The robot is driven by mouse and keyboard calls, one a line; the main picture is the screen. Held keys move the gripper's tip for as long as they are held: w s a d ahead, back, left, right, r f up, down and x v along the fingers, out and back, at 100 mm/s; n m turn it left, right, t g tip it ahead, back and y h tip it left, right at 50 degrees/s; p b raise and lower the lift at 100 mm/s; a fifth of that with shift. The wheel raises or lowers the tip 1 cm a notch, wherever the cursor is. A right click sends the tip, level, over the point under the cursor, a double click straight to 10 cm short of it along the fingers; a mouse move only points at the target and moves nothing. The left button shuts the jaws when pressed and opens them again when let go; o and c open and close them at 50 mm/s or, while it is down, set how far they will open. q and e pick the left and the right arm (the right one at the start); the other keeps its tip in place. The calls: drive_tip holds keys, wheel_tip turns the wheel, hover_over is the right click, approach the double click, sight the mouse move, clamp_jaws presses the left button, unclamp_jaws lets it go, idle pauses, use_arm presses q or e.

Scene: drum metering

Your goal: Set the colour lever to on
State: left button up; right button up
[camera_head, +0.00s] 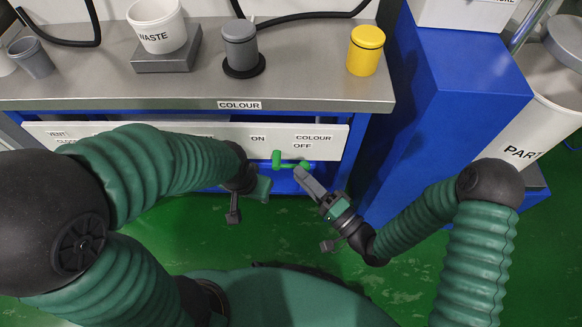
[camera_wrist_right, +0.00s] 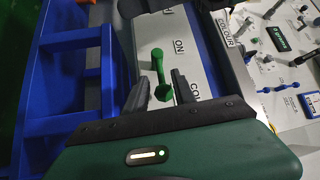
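The green colour lever (camera_head: 290,162) sits on the white front panel, below the ON and OFF labels, and lies roughly sideways. It also shows in the right wrist view (camera_wrist_right: 157,68). My right gripper (camera_head: 302,174) is at the lever's right end, below the OFF label. In the right wrist view my right gripper (camera_wrist_right: 158,84) has its two dark fingers apart, with the lever's near end in or above the gap. Contact cannot be told. My left gripper (camera_head: 250,190) hangs left of the lever, clear of it; its fingers are not distinct.
The panel (camera_head: 210,133) runs under the grey bench top (camera_head: 200,95). On the bench stand a white WASTE bucket (camera_head: 158,27), a grey canister (camera_head: 240,46) and a yellow canister (camera_head: 366,50). A blue cabinet (camera_head: 455,80) stands to the right. Open green floor lies below.

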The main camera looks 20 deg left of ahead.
sight(291, 165)
drive_tip(key=x, duration=0.4)
drive_tip(key=shift+w+a+b, duration=0.25)
drive_tip(key=shift+a+b, duration=0.1)
drive_tip(key=shift+b, duration=0.05)
drive_tip(key=shift+c, duration=0.4)
clamp_jaws()
idle(0.6)
